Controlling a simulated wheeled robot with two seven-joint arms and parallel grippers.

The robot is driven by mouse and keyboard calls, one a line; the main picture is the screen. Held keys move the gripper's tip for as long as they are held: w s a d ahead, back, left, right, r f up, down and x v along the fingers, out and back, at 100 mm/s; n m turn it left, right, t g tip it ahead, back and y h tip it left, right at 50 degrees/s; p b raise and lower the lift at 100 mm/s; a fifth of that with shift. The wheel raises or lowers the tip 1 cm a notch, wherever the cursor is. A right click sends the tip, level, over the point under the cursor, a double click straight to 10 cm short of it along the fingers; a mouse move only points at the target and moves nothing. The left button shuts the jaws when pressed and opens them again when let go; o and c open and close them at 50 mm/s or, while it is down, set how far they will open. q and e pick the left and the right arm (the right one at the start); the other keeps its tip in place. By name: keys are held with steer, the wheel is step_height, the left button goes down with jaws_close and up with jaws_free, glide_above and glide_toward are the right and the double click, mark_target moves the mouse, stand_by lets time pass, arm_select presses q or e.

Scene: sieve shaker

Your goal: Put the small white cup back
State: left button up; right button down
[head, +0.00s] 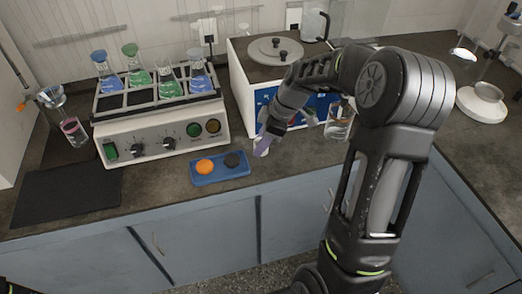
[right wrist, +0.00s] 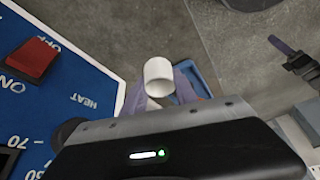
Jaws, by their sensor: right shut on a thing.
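The small white cup (right wrist: 158,75) is between the purple fingertips of my right gripper (right wrist: 160,90) in the right wrist view. The gripper is shut on it. In the head view my right gripper (head: 262,146) reaches down in front of the blue-fronted heater, just right of the blue tray (head: 221,180). Only a pale bit of the cup shows below the fingertips there. Whether the cup touches the counter I cannot tell. A purple and black part at the right of the right wrist view looks like my left gripper (right wrist: 283,48); its jaws are unclear.
The tray holds an orange disc (head: 205,167) and a dark disc (head: 232,160). A shaker (head: 165,143) with several flasks stands behind left. The heater (head: 243,88) is behind my gripper, with a glass beaker (head: 339,125) to the right. A black mat (head: 65,192) lies at the left.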

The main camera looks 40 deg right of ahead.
steer(key=shift+f, duration=1.85)
steer(key=shift+f, duration=0.1)
steer(key=shift+f, duration=0.15)
steer(key=c, duration=1)
jaws_free()
steer(key=shift+o, duration=0.2)
steer(key=shift+r, duration=0.2)
steer(key=shift+r+p, duration=0.2)
steer(key=shift+p, duration=0.15)
steer(key=b+v, duration=0.1)
steer(key=v, duration=1)
steer(key=shift+d+r, duration=0.15)
steer(key=shift+r, duration=0.15)
steer(key=shift+s, duration=0.15)
